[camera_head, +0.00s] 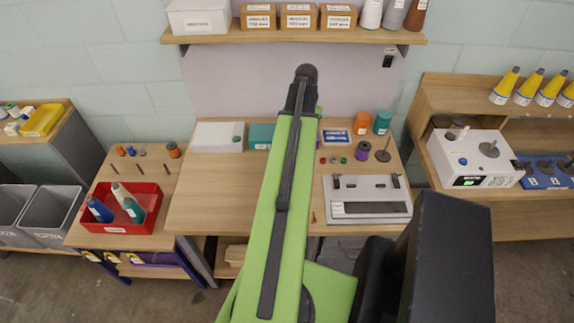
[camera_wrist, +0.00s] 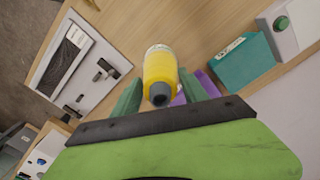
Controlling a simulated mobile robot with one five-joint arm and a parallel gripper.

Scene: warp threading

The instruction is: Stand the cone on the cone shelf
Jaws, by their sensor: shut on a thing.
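In the wrist view, a yellow cone (camera_wrist: 160,72) with a grey tip and a pale label band is between the two green fingers of my gripper (camera_wrist: 160,93). My gripper is shut on it, above the wooden table, with the tip towards the camera. In the head view my green arm reaches over the table and hides the gripper and held cone. A wall shelf (camera_head: 300,37) at the back also holds cones; no label shows which is the cone shelf.
The table (camera_head: 210,200) holds a grey device (camera_head: 367,199), a teal box (camera_head: 261,136), a white box (camera_head: 217,137) and spools at the right. A white machine (camera_head: 474,157) stands in the right unit. A red tray (camera_head: 122,221) with cones is at the left.

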